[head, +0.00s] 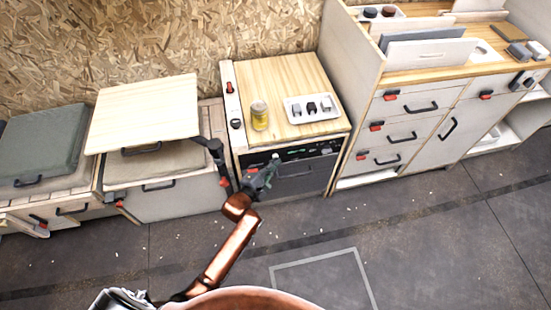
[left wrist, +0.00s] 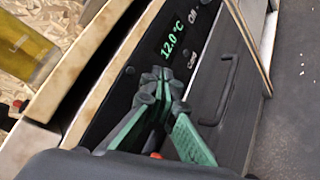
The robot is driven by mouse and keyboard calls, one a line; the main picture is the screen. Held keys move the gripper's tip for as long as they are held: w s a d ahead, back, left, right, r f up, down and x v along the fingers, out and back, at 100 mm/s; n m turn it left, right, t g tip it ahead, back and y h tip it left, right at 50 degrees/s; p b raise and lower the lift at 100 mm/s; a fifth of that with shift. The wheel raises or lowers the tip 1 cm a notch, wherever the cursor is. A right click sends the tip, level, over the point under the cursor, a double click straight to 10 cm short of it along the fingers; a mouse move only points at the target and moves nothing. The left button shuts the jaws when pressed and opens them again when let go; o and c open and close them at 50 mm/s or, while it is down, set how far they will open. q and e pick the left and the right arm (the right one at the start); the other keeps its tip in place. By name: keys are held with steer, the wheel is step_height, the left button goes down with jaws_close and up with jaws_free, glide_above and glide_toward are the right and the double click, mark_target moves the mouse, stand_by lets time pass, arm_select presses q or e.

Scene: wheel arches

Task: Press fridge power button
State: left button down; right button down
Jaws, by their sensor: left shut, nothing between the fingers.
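The fridge (head: 300,178) has a dark front and sits under a wooden counter in the head view. Its black control panel (left wrist: 125,92) fills the middle of the left wrist view. I cannot clearly make out the power button. My left gripper (head: 273,160) is shut and empty in front of the panel. In the left wrist view its green and dark fingertips (left wrist: 156,76) are together just below the display. I cannot tell whether they touch the panel. My right gripper is not in view.
On the counter (head: 275,75) above the fridge stand a yellow can (head: 260,115) and a white tray (head: 313,108) with small dark items. The fridge handle (left wrist: 228,90) is right of my fingers. A drawer cabinet (head: 410,125) stands to the right. The floor in front is clear.

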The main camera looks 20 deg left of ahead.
arm_select(q)
steer(key=shift+f, duration=0.1)
